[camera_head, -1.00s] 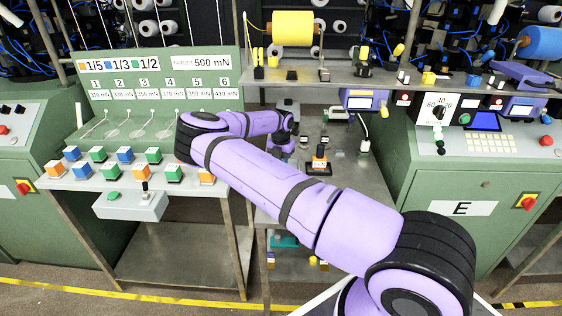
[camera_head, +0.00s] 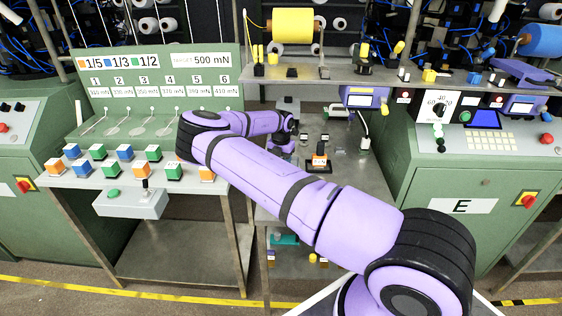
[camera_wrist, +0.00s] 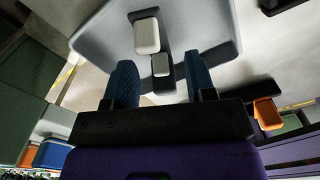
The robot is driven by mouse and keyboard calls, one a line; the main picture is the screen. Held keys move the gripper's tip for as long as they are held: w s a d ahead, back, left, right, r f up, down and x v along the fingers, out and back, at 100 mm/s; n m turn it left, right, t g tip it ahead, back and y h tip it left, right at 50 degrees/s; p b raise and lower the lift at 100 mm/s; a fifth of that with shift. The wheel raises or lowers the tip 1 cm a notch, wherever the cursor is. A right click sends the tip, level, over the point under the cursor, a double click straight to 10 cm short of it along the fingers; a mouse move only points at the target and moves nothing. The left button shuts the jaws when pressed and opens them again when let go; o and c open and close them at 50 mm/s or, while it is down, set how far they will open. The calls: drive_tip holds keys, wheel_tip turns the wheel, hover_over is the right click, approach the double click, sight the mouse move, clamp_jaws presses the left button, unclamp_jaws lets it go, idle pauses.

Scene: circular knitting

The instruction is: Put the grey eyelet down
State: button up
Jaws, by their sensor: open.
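My gripper (camera_wrist: 162,82) is open, its two blue pads apart on either side of a small grey block (camera_wrist: 160,66). This block sits on a black strip and may be the grey eyelet; I cannot tell for sure. A larger pale grey block (camera_wrist: 147,36) sits just beyond it on the same dark piece. Both are over a light grey tray-like surface (camera_wrist: 100,50) with a rounded edge. In the head view my gripper (camera_head: 287,140) is low over the middle bench, and the eyelet is too small or hidden to make out there.
An orange block on a black base (camera_head: 319,162) stands right of my gripper on the metal bench (camera_head: 345,185). A shelf (camera_head: 340,75) with a yellow spool (camera_head: 293,26) is above. Coloured cubes (camera_head: 125,152) stand on the left table.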

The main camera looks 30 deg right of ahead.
wheel_tip(320, 180, up, 9)
drive_tip(key=shift+f, duration=0.15)
idle(0.4)
drive_tip(key=shift+s, duration=0.1)
idle(0.7)
